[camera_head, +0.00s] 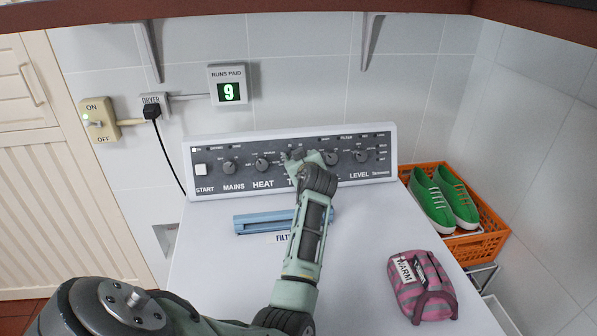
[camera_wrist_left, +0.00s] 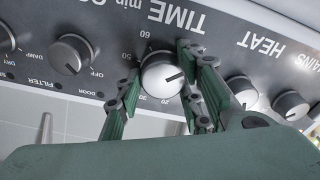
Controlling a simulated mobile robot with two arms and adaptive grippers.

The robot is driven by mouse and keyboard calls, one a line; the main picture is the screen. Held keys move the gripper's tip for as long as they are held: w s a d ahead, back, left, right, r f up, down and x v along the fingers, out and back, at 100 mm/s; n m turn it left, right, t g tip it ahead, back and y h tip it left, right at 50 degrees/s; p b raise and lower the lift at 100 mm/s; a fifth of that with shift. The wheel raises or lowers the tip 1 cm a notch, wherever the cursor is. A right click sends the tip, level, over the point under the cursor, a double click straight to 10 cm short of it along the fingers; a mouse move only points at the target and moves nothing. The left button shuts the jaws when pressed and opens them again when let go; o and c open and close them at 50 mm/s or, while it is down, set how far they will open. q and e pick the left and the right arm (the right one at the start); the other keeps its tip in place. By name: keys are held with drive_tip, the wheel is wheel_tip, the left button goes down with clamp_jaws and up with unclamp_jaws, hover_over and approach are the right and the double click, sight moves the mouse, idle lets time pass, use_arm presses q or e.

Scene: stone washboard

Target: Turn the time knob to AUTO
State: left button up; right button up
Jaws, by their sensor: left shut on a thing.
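In the head view my left gripper (camera_head: 308,163) is at the middle of the control panel (camera_head: 215,183) and hides the time knob. I cannot read an AUTO mark. My right gripper is not in view.
Other knobs flank it: the heat knob (camera_head: 261,164), the mains knob (camera_head: 229,167) and the level knob (camera_head: 361,156). A blue filter handle (camera_head: 258,221) lies below the panel. A striped bag (camera_head: 424,290) sits on the white top, near an orange crate (camera_head: 489,243) with green shoes (camera_head: 441,200).

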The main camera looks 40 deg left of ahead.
use_arm(q)
drive_tip(key=shift+d+f+n+b, duration=0.15)
drive_tip(key=shift+n+b, duration=0.45)
drive_tip(key=shift+n, duration=0.2)
drive_tip(key=o, duration=1.1)
drive_tip(key=shift+w, duration=0.1)
drive_tip(key=shift+r, duration=0.2)
drive_tip(key=v, duration=0.7)
drive_tip(key=shift+d, duration=0.25)
